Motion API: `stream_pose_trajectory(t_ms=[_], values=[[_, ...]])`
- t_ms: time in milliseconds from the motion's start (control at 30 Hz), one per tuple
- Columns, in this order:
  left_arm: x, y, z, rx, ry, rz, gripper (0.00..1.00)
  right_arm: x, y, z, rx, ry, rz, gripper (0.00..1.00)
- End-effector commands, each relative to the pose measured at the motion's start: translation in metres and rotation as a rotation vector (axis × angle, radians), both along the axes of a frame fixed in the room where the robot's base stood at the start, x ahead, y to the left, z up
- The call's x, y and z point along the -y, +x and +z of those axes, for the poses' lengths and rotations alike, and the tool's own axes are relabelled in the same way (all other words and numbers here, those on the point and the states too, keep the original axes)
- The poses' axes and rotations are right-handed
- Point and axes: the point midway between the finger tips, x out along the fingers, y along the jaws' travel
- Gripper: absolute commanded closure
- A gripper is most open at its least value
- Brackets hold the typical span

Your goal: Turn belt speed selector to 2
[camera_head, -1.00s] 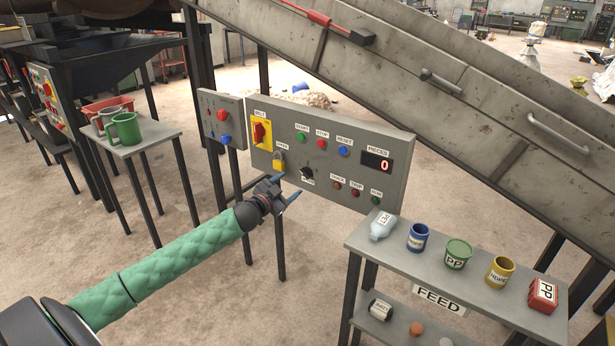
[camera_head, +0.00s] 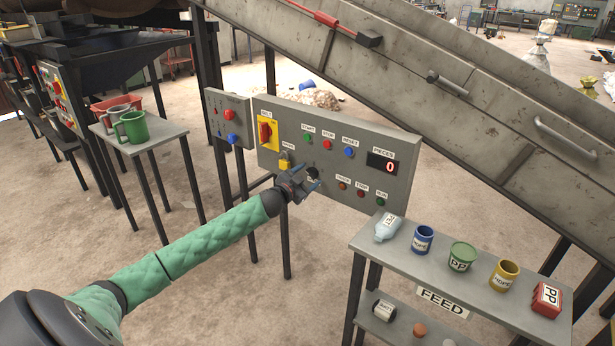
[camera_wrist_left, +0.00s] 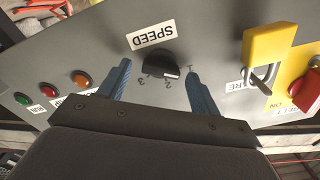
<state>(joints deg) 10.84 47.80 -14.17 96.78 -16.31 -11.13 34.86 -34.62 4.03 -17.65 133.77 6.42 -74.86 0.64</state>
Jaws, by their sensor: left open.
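The belt speed selector (camera_wrist_left: 160,66) is a black round knob on the grey control panel (camera_head: 400,192), under the label SPEED (camera_wrist_left: 151,34), which appears upside down in the left wrist view. Numbers 2 and 3 show beside the knob; its exact setting is hard to read. My left gripper (camera_head: 314,180) is open in front of the panel at the knob, partly hiding it in the head view. In the left wrist view its two blue fingers (camera_wrist_left: 158,84) stand on either side of the knob, apart from it. My right gripper is not in view.
A yellow padlock (camera_wrist_left: 267,52) hangs beside the knob, near the red-and-yellow belt switch (camera_head: 266,131). Coloured buttons and lamps and a PIECES display (camera_head: 382,164) reading 0 are on the panel. The feed table (camera_head: 385,242) with containers stands to the right.

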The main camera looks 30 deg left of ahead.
Motion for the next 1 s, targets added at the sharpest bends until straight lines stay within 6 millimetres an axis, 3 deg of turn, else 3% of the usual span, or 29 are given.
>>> stream_pose_trajectory(t_ms=[300,533,1000], values=[[-0.0001,0.0015,0.0000,0.000,0.000,0.000,0.36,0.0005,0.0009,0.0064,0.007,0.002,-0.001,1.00],[0.0000,0.0013,0.0000,0.000,0.000,0.000,0.81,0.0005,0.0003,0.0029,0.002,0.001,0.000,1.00],[0.0005,0.0014,0.0000,0.007,0.100,-0.001,0.81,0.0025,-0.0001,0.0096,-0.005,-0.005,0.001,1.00]])
